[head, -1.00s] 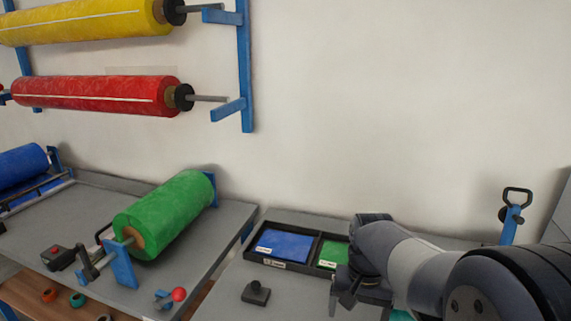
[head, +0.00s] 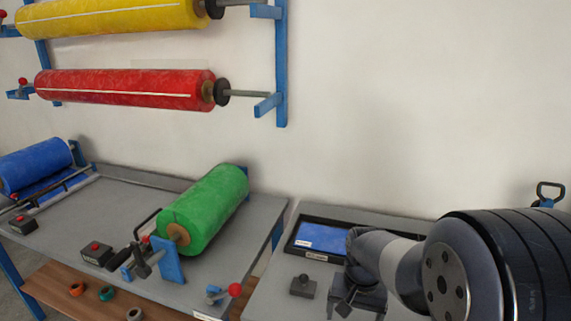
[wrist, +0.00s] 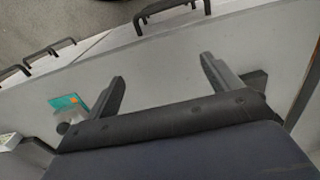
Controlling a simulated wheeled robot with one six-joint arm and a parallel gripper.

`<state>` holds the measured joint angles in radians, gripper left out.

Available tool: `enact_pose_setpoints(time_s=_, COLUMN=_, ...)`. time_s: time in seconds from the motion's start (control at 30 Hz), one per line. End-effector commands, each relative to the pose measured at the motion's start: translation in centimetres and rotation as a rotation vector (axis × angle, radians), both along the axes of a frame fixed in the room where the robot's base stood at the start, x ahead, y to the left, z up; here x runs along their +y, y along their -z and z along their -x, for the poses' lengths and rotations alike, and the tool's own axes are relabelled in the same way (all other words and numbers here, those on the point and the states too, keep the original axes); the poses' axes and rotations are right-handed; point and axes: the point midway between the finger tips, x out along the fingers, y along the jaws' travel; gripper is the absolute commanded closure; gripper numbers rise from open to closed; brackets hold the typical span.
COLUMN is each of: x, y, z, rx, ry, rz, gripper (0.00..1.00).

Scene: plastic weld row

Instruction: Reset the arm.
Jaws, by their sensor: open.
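My arm reaches in from the right of the head view, with my gripper (head: 346,304) low over the grey table (head: 262,296) at the right. In the wrist view the two fingers of my gripper (wrist: 163,72) stand wide apart with nothing between them. Bare grey tabletop (wrist: 160,92) shows beyond and between them. In the head view my arm hides part of the black tray (head: 292,243) and whatever lies behind it.
A blue sheet (head: 330,238) lies in the tray, and a small dark block with a knob (head: 303,286) stands in front. A green roll (head: 207,210) sits on the left table. Red (head: 125,88) and yellow (head: 110,16) rolls hang above. A teal item (wrist: 68,102) and black handles (wrist: 170,12) show in the wrist view.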

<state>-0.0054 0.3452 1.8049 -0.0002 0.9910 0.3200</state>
Motion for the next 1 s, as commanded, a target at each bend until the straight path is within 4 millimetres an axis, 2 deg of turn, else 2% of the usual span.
enact_pose_setpoints(time_s=0.2, x=0.0, y=3.9, z=0.1, rx=0.006, ry=-0.001, rz=0.0, gripper=0.15)
enact_pose_setpoints(time_s=0.4, x=0.0, y=6.2, z=0.1, rx=0.003, ry=-0.001, rz=0.0, gripper=0.15)
enact_pose_setpoints(time_s=0.6, x=0.0, y=6.9, z=0.0, rx=0.001, ry=-0.001, rz=0.0, gripper=0.15)
enact_pose_setpoints(time_s=1.0, x=0.0, y=7.0, z=0.3, rx=0.006, ry=-0.006, rz=0.001, gripper=0.15)
